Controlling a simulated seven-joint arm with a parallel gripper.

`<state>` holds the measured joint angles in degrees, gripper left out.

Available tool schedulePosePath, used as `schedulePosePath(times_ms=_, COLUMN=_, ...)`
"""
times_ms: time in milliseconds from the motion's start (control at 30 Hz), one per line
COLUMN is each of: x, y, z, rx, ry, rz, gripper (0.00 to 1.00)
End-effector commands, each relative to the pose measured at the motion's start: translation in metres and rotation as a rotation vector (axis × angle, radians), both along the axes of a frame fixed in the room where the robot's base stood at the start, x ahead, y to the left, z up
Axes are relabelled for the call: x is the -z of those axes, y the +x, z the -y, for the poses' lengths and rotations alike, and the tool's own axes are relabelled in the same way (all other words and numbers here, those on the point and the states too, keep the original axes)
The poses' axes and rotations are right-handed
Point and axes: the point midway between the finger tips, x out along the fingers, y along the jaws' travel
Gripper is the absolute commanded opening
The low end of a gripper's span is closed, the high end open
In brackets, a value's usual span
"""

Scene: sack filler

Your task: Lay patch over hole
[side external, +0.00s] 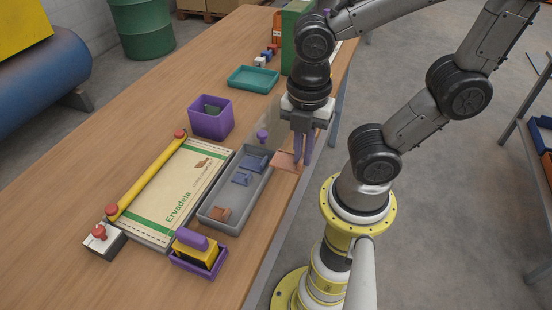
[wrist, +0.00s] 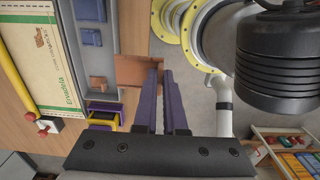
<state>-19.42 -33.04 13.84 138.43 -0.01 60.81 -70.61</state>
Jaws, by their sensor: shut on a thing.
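The sack (side external: 170,195), cream with green print and the word Ervadela, lies flat on the bench; it also shows in the wrist view (wrist: 45,70). A small brown mark (side external: 203,163) is near its far end; I cannot tell whether this is the hole or print. The patch (side external: 286,160) is a thin salmon-brown square at the bench's right edge, also seen in the wrist view (wrist: 130,70). My gripper (side external: 301,163), with purple fingers, points down and is shut on the patch's edge, to the right of the sack and grey tray.
A grey tray (side external: 208,214) with blue pieces and a brown piece stands between the sack and my gripper. A yellow bar (side external: 147,176) with red knobs lies along the sack's left side. A purple bin (side external: 210,122), teal tray (side external: 253,79) and yellow-purple tool (side external: 197,250) stand nearby.

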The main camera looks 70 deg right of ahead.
Motion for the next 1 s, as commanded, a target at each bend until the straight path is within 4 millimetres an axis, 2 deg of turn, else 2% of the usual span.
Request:
schedulePosePath(times_ms=100, x=-0.006, y=-0.011, z=0.004, rx=0.000, ry=0.002, rz=0.005, gripper=0.00)
schedulePosePath(times_ms=267, x=-0.009, y=-0.018, z=0.006, rx=0.042, ry=0.000, rz=0.001, gripper=0.00)
schedulePosePath(times_ms=367, x=-0.010, y=-0.016, z=0.006, rx=0.137, ry=0.000, rz=0.000, gripper=0.00)
schedulePosePath(times_ms=433, x=-0.016, y=-0.007, z=0.003, rx=0.238, ry=0.000, rz=-0.001, gripper=0.00)
schedulePosePath(times_ms=567, x=-0.030, y=0.021, z=-0.007, rx=0.473, ry=-0.001, rz=-0.002, gripper=0.00)
schedulePosePath(times_ms=733, x=-0.045, y=0.072, z=-0.019, rx=0.808, ry=-0.003, rz=-0.003, gripper=0.00)
schedulePosePath(times_ms=867, x=-0.048, y=0.115, z=-0.027, rx=1.048, ry=-0.004, rz=-0.003, gripper=0.00)
schedulePosePath(times_ms=1000, x=-0.043, y=0.161, z=-0.032, rx=1.273, ry=-0.004, rz=-0.003, gripper=0.00)
